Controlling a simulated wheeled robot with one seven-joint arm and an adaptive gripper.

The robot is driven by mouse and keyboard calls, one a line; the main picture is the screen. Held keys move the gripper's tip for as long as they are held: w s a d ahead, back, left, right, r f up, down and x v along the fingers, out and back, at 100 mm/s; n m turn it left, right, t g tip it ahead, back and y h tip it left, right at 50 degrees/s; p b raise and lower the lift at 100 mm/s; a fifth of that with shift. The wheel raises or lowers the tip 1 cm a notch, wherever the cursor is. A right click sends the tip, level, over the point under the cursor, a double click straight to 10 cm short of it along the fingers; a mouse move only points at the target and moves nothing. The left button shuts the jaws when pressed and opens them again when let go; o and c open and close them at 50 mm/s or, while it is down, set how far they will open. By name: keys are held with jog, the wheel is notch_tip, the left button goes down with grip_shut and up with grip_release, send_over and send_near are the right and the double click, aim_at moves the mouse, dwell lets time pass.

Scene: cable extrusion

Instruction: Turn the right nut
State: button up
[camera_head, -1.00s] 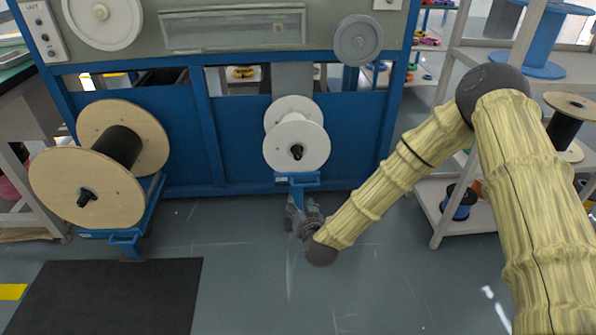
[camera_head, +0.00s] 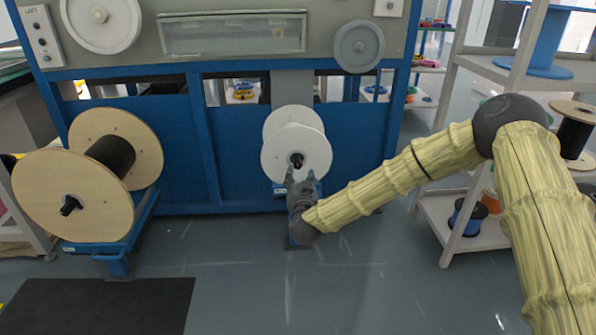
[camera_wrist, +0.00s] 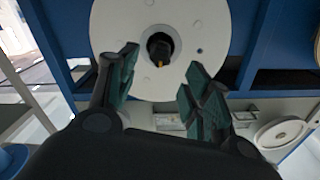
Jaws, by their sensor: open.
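The right nut (camera_head: 297,159) is a small black piece at the centre of the white spool (camera_head: 312,150) on the blue machine. In the wrist view the nut (camera_wrist: 160,47) shows dark with a yellowish tip, in the hub of the white spool (camera_wrist: 120,30). My gripper (camera_head: 302,178) is just below the nut in the head view, with its fingers pointing up towards it. In the wrist view my gripper (camera_wrist: 156,78) is open and empty. Its two green-padded fingers stand left and right of the nut, which appears beyond the fingertips. I see no contact.
A larger wooden spool (camera_head: 75,195) with black cable sits on a blue stand at the left. A white shelf (camera_head: 470,235) with spools stands at the right, close to my arm. A dark mat (camera_head: 100,306) lies at the front left. The floor below the machine is clear.

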aim_at(298, 167)
jog(key=w+b, duration=0.1)
jog(key=w, duration=0.1)
jog(key=w+b, duration=0.1)
jog(key=w, duration=0.2)
jog(key=shift+w+a+f, duration=0.15)
jog(key=shift+a+f, duration=0.05)
jog(key=shift+w+r+b, duration=0.15)
jog(key=shift+w+b, duration=0.2)
jog(key=shift+w, duration=0.5)
jog(key=c, duration=1)
